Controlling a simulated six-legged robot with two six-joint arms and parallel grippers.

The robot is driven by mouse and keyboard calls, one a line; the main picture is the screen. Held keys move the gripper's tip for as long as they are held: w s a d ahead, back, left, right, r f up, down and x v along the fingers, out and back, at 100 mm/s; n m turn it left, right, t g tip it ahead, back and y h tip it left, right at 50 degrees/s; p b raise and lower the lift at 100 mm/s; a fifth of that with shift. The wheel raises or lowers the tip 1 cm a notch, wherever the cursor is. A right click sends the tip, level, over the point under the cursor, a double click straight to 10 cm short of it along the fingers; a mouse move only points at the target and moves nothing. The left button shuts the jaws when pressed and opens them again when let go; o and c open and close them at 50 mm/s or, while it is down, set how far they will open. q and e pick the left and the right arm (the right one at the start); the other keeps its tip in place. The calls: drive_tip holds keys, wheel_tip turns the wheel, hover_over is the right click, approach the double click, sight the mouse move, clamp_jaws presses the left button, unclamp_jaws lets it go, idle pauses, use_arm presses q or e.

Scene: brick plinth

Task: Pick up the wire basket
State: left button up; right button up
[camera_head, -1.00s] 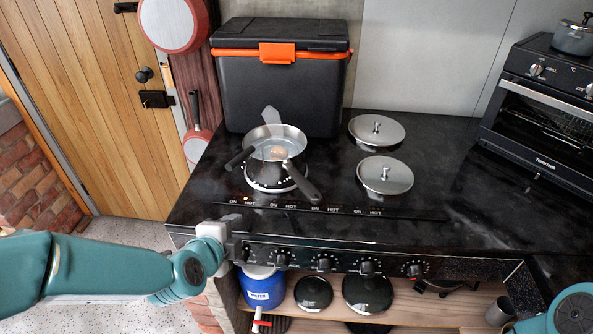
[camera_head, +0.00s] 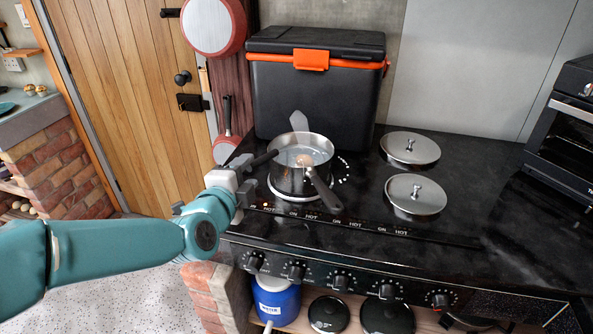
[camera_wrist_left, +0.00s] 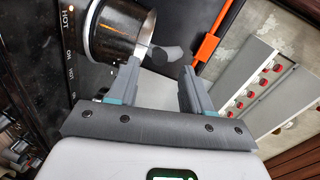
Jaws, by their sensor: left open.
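I cannot make out a wire basket in either view. A steel saucepan (camera_head: 290,182) stands on the cooker's left rear hob, with a small brownish thing in it. One dark handle (camera_head: 326,194) points toward the front right. A second dark handle (camera_head: 262,161) points left from the rim; I cannot tell what it belongs to. My left gripper (camera_head: 246,176) is open and empty, just left of the saucepan, close to this second handle. In the left wrist view the saucepan (camera_wrist_left: 115,32) is beyond the open fingers (camera_wrist_left: 163,78). My right gripper is out of view.
A black cool box (camera_head: 315,95) with an orange latch stands behind the saucepan. Two steel hob lids (camera_head: 410,148) (camera_head: 416,195) lie to the right. An oven (camera_head: 562,135) is at the right edge. The cooker's front middle is clear. A blue container (camera_head: 277,301) sits below.

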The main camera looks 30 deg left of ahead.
sight(257, 166)
use_arm(q)
drive_tip(key=x, duration=0.8)
drive_tip(key=shift+d+f+p, duration=0.1)
drive_tip(key=shift+d+p, duration=0.15)
drive_tip(key=shift+p, duration=0.15)
drive_tip(key=shift+s, duration=0.15)
clamp_jaws()
